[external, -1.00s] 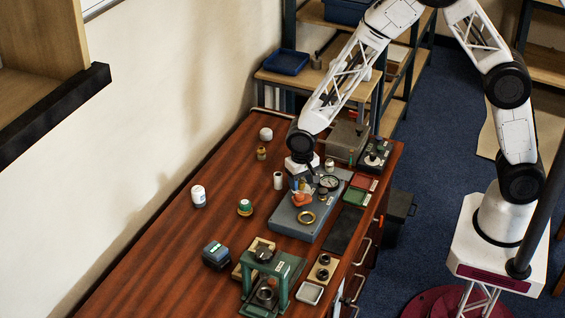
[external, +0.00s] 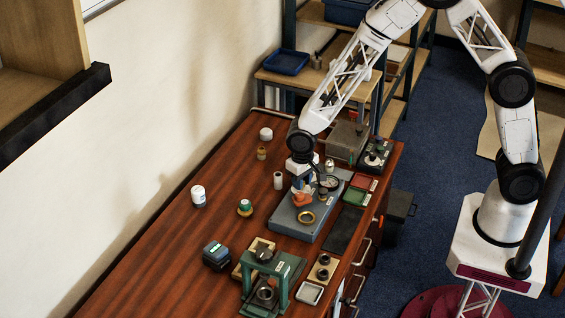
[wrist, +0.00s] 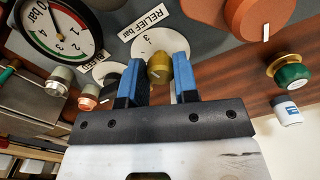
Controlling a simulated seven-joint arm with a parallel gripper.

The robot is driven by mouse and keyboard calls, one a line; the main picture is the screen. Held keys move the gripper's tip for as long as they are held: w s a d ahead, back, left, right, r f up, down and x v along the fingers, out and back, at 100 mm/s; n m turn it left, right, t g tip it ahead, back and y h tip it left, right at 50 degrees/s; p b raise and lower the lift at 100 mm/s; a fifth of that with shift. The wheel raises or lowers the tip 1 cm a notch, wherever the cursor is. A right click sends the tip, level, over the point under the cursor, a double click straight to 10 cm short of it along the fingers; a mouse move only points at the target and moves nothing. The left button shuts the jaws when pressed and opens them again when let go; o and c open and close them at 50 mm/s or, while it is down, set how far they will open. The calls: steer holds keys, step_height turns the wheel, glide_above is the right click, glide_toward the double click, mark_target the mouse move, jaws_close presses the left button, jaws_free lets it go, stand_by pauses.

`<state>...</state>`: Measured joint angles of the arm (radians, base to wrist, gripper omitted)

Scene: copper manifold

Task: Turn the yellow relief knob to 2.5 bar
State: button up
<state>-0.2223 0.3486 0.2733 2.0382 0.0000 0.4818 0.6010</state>
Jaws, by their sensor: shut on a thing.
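The yellow relief knob (wrist: 159,67) sits between the two blue fingers of my gripper (wrist: 160,80) in the wrist view. My gripper is shut on it. A small pale mark shows on the knob's near side. Behind it is a round white dial with a "3" visible; the fingers cover part of the dial. The "RELIEF bar" label (wrist: 149,21) is just above the dial. In the external view my gripper (external: 302,184) is over the grey-blue manifold panel (external: 291,225), and the knob is hidden there.
A pressure gauge (wrist: 60,30) is left of the knob, with a bleed label and small caps below it. A large orange knob (wrist: 258,14) is close on the right. A green press (external: 273,277) stands nearer on the bench. The bench's left part is mostly clear.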

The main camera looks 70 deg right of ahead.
steer(key=n, duration=0.6)
steer(key=shift+d, duration=0.1)
steer(key=shift+n, duration=0.3)
steer(key=o, duration=0.9)
steer(key=shift+o, duration=0.2)
steer(key=shift+r, duration=0.1)
steer(key=shift+r, duration=3.8)
steer(key=shift+r, duration=0.1)
